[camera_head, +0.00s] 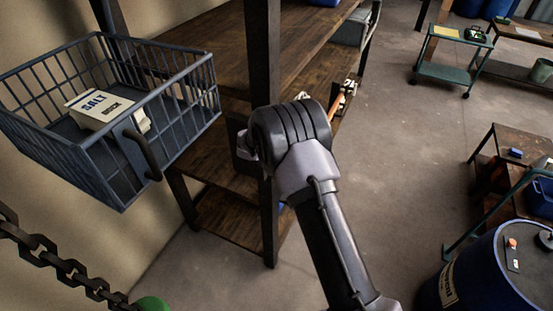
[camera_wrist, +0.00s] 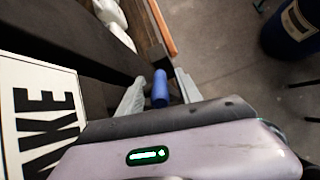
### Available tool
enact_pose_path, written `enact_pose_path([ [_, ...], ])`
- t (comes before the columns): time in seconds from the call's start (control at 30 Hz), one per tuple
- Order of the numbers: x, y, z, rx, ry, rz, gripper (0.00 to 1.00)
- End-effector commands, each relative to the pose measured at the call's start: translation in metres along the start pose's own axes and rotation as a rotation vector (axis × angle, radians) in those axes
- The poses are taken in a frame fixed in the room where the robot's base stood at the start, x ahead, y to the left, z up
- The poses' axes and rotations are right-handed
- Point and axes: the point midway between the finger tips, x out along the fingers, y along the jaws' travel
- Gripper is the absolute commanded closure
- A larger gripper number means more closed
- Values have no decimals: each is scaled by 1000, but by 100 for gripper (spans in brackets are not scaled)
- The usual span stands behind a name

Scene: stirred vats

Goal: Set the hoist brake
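In the wrist view a white plate with black letters ending in "AKE" (camera_wrist: 38,118) is close on the left, partly cut off. A short blue cylinder (camera_wrist: 160,88), possibly the brake lever's grip, shows between the fingertips of my gripper (camera_wrist: 161,84). The fingers stand apart with a gap on each side of it. I cannot tell whether it is between them or beyond them. In the head view my wrist hides the gripper and most of what is at the dark post (camera_head: 262,60). A dark chain (camera_head: 65,268) hangs at lower left.
A wire basket (camera_head: 185,125) holding a salt box (camera_head: 100,106) is at the left. Wooden shelves (camera_head: 190,70) stand behind the post. A blue drum (camera_head: 470,280) is at lower right and a green cart (camera_head: 445,72) at upper right.

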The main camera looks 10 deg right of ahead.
Motion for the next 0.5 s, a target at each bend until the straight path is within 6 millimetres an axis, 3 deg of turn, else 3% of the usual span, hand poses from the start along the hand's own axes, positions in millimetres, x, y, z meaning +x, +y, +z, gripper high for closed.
enact_pose_path([
  [0.17, -4, 0, 0, 0, 0, 0, 59],
  [0.27, -19, 1, 0, -1, 0, 2, 59],
  [0.5, -84, 1, 1, 0, -1, 4, 59],
])
